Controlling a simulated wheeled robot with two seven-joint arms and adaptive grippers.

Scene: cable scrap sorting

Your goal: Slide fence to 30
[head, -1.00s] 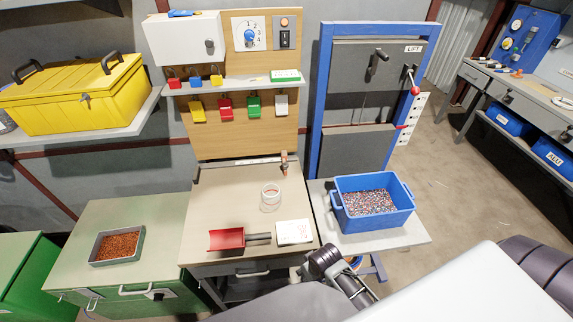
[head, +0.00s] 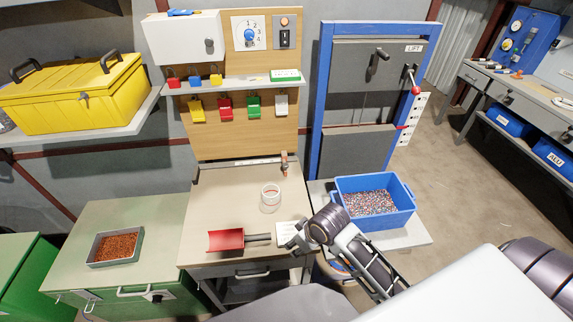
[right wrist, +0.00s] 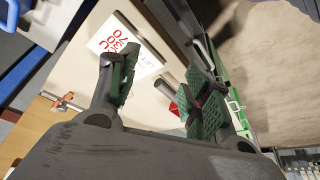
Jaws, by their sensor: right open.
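The fence (head: 284,166) is a small orange-red stop near the right end of a pale rail (head: 240,162) along the back of the tan bench. The rail's marks are too small to read. It also shows in the right wrist view (right wrist: 62,103), apart from the fingers. My right gripper (head: 287,242) is over the front right of the bench, partly covering a white card (head: 286,230). In the right wrist view its two green-padded fingers (right wrist: 160,88) are apart with nothing gripped. The card with red print (right wrist: 112,40) lies beyond them. My left gripper is out of view.
A red scoop (head: 226,240) and a clear ring-shaped container (head: 270,198) stand on the bench. A blue bin of granules (head: 345,216) is to the right, a tray of copper bits (head: 95,247) to the left. The bench's middle back is clear.

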